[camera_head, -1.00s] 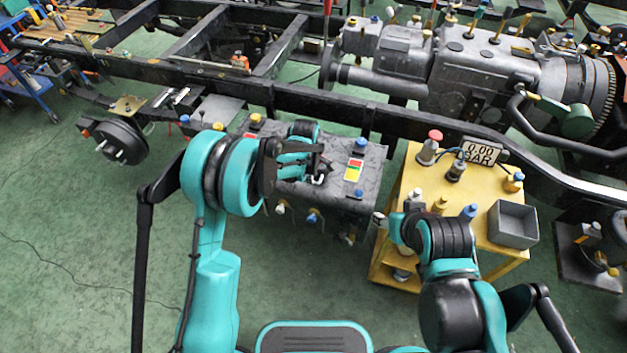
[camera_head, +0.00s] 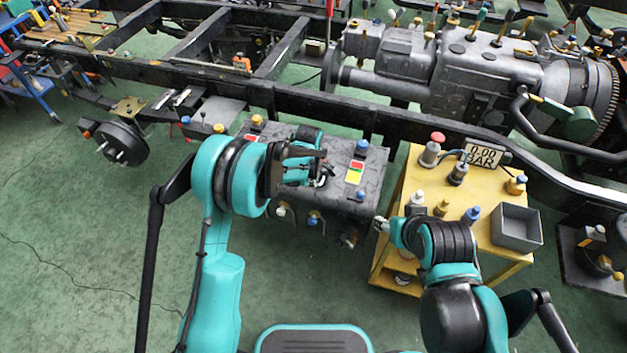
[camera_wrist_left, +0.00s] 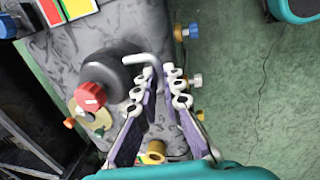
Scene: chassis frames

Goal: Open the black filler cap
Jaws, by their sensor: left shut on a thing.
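The black filler cap (camera_wrist_left: 112,75) sits on the grey mottled tank (camera_wrist_left: 45,65) and has a pale bent lever (camera_wrist_left: 140,58). In the left wrist view my left gripper (camera_wrist_left: 163,72) has its fingers around the lever's bent end and is shut on it, beside the cap. In the head view my left gripper (camera_head: 323,174) is over the tank top (camera_head: 340,195), and the arm mostly hides the cap. My right gripper (camera_head: 381,224) is small at the yellow cart's left edge, away from the tank; its jaw state is unclear.
A red knob (camera_wrist_left: 91,97) lies close to the cap, and a yellow fitting (camera_wrist_left: 153,152) is near the finger bases. A dark frame rail (camera_head: 330,106) runs behind the tank. The yellow cart (camera_head: 480,230) with a grey bin (camera_head: 516,228) stands right. Green floor is free in front.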

